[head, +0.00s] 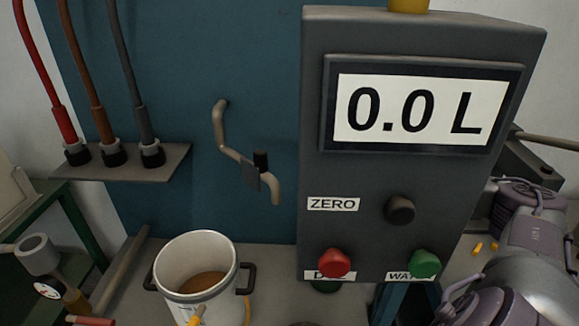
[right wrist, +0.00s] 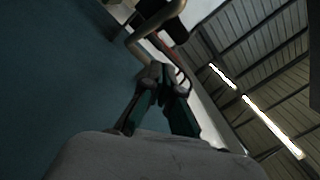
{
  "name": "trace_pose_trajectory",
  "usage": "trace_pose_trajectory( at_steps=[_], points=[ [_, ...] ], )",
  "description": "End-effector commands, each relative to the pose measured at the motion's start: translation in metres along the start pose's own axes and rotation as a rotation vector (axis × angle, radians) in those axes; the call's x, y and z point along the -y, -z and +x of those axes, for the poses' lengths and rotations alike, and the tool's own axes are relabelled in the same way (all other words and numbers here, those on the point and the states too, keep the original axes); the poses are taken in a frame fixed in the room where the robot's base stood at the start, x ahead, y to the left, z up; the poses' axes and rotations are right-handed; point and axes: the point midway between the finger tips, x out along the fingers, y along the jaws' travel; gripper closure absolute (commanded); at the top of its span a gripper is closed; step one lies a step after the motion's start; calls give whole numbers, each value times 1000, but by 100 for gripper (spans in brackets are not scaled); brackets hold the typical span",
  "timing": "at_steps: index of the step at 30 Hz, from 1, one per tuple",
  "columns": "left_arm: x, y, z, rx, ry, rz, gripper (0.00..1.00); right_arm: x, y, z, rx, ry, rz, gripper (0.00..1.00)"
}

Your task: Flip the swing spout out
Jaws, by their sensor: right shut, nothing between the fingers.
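The swing spout (head: 272,187) is a thin beige bent pipe on the blue panel, slanting down to the right with its end turned down. It carries a black knob and a small grey plate (head: 250,175). In the right wrist view a beige bent pipe (right wrist: 137,42), apparently the spout, shows beyond the fingertips, with a dark part beside it. My right gripper (right wrist: 163,74) is shut and empty close to the blue panel; I cannot tell whether it touches the pipe. In the head view its fingers are not clearly visible. My left gripper is not in view.
A grey control box (head: 345,230) reading 0.0 L stands right of the spout, with red (head: 334,263) and green (head: 424,264) buttons. A white pot (head: 197,272) with brown liquid stands below left. A shelf (head: 120,172) with three cables is at left.

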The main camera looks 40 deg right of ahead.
Motion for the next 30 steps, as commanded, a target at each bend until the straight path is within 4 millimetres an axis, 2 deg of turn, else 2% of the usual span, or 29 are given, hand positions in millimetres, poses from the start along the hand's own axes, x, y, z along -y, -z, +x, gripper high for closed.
trace_pose_trajectory(
  at_steps=[3,9,23,26,30],
  points=[
    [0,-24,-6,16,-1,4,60,-6,-9,-14,17,-40,266,100],
    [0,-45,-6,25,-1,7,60,-15,-21,-27,24,-76,520,100],
    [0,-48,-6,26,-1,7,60,-17,-23,-27,24,-80,563,100],
    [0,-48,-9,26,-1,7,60,-17,-23,-19,24,-78,562,100],
    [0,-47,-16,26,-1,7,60,-16,-23,4,25,-75,560,100]
  ],
)
